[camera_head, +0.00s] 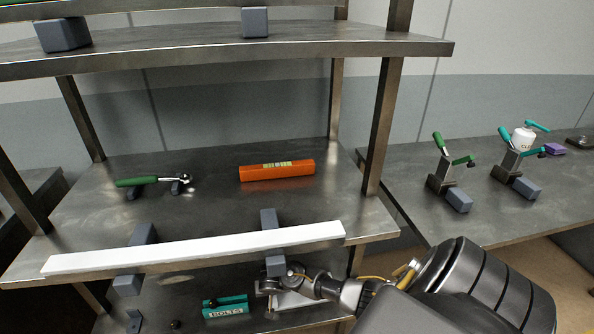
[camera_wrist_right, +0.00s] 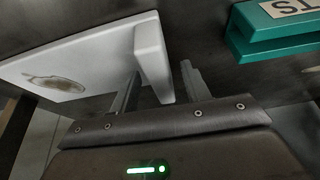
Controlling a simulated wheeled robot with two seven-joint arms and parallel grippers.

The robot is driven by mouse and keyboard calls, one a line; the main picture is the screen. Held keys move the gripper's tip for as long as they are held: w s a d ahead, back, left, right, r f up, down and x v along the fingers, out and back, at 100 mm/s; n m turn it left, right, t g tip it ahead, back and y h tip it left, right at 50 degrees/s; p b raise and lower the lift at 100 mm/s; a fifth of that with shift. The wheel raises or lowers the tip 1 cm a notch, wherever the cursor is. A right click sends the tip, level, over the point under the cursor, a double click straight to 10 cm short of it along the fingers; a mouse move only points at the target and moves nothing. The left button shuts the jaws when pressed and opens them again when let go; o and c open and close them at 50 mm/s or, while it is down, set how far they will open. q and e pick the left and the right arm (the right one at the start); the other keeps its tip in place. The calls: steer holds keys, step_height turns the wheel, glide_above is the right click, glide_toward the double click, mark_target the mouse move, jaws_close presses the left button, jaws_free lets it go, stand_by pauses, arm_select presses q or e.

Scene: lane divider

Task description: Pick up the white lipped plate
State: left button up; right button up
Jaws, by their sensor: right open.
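The white lipped plate (camera_head: 298,301) lies on the lower shelf, partly hidden by my right gripper and arm. In the right wrist view the plate (camera_wrist_right: 95,66) shows a flat white face with a brownish mark and a raised lip at its right end. My right gripper (camera_wrist_right: 160,78) is open, with one finger on each side of the lip; I cannot tell whether either finger touches it. In the head view the right gripper (camera_head: 270,287) reaches in below the middle shelf's front edge. My left gripper is not in view.
A teal block labelled BOLTS (camera_head: 226,308) sits just left of the plate. Above, a long white bar (camera_head: 200,250) runs along the middle shelf's front between grey blocks. An orange box (camera_head: 277,171) and a green-handled tool (camera_head: 140,181) lie behind it.

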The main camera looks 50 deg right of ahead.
steer(key=shift+f, duration=0.2)
stand_by(0.6)
jaws_close()
